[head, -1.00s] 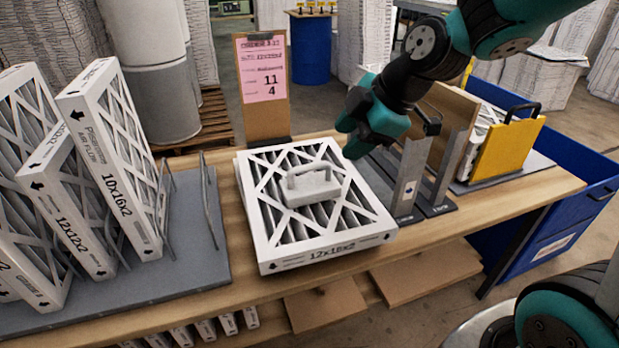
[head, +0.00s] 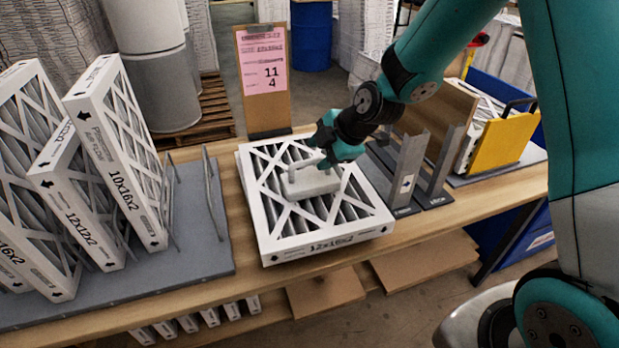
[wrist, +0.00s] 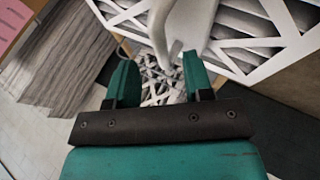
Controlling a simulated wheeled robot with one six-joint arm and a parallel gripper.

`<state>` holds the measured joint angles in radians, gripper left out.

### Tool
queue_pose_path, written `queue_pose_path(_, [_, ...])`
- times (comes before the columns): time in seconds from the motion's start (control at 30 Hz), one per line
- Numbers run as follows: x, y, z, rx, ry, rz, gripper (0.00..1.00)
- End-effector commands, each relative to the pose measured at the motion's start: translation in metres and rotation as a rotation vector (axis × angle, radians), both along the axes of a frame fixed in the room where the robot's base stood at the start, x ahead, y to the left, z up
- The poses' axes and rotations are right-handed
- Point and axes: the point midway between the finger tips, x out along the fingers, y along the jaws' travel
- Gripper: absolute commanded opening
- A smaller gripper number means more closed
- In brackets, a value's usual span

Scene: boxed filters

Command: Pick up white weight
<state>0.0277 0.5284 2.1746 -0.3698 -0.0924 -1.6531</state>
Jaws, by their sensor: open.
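The white weight (head: 312,182) is a block with a loop handle on top. It rests on a flat boxed filter (head: 330,239) marked 12x16x2 on the bench. My gripper (head: 322,150) is open and hovers just behind and above the weight, close to its handle. In the wrist view the white weight (wrist: 188,24) shows just beyond my open fingers (wrist: 160,78), with its handle end near the gap between them. Whether they touch it I cannot tell.
Upright boxed filters (head: 125,155) stand in a rack at left. A pink order sheet on a clipboard (head: 263,75) stands behind. Metal upright plates (head: 407,172) and a yellow panel (head: 503,142) stand at right.

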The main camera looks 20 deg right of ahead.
Motion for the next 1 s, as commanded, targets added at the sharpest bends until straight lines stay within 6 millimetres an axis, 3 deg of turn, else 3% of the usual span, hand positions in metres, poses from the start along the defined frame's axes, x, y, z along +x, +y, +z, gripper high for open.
queue_pose_path(0.4, [0.022,0.02,-0.037,0.001,0.002,0.0,0.47])
queue_pose_path(0.67, [0.023,0.021,-0.041,0.0,0.001,-0.001,0.47])
queue_pose_path(0.9, [0.023,0.021,-0.041,0.0,0.001,-0.001,0.0])
queue_pose_path(1.0, [0.023,0.021,-0.041,0.0,0.001,0.0,0.0])
